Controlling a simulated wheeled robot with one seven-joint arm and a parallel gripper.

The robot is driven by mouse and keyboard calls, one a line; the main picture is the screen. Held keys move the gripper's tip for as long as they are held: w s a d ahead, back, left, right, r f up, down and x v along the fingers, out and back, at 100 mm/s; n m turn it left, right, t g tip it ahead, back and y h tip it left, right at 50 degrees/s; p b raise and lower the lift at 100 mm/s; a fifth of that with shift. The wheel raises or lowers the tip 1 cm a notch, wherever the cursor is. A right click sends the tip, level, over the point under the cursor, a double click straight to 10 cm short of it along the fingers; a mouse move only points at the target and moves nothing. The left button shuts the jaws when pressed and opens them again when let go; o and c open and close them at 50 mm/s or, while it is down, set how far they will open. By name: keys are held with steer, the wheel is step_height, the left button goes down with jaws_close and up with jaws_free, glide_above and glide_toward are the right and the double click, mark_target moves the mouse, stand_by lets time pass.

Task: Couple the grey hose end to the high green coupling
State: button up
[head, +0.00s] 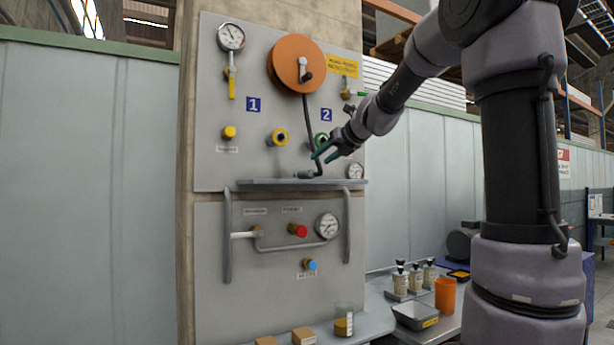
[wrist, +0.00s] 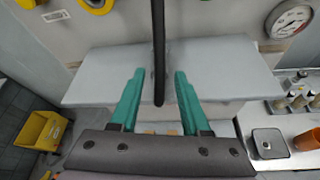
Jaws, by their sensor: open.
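My gripper (head: 323,153) is open in front of the panel. In the wrist view its teal fingers (wrist: 159,73) stand either side of the hose, apart from it.
A grey shelf (wrist: 225,65) juts from the panel beneath the couplings. The orange reel (head: 290,60) is above. Bottles (head: 415,277) and an orange cup (head: 445,294) stand on the bench.

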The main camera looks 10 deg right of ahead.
mark_target(307, 172)
steer(key=x, duration=1)
steer(key=shift+s+d+f, duration=0.1)
steer(key=shift+s+f, duration=0.05)
steer(key=shift+f, duration=0.1)
jaws_close()
